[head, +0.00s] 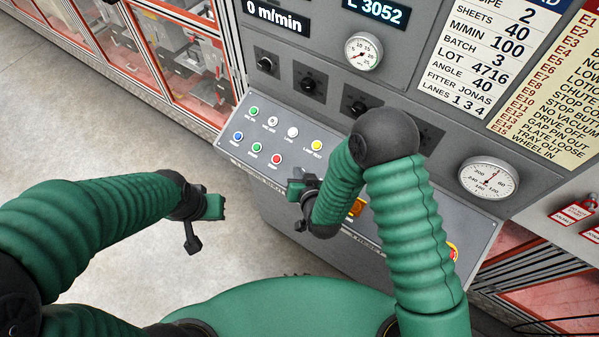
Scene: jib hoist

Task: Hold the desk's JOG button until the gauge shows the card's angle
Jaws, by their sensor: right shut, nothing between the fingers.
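The grey desk (262,172) has a sloped panel with small green, white, yellow, blue and red buttons. The button labels are too small to read, so I cannot tell which is JOG. The dial gauge (488,178), marked in degrees, is on the upright panel at right. Its thin needle points near the top, slightly right. The card (490,70) reads ANGLE 40. My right gripper (298,187) is shut and empty, over the desk below the button rows; its forearm hides part of the panel. My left gripper (208,210) hangs over the floor left of the desk, its jaw opening unclear.
A smaller gauge (363,51) and black rotary knobs (310,84) are on the upright panel. An orange item (356,207) shows partly behind my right forearm. Red-framed guard panels (180,60) stand at upper left. Grey floor (110,140) is clear at left.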

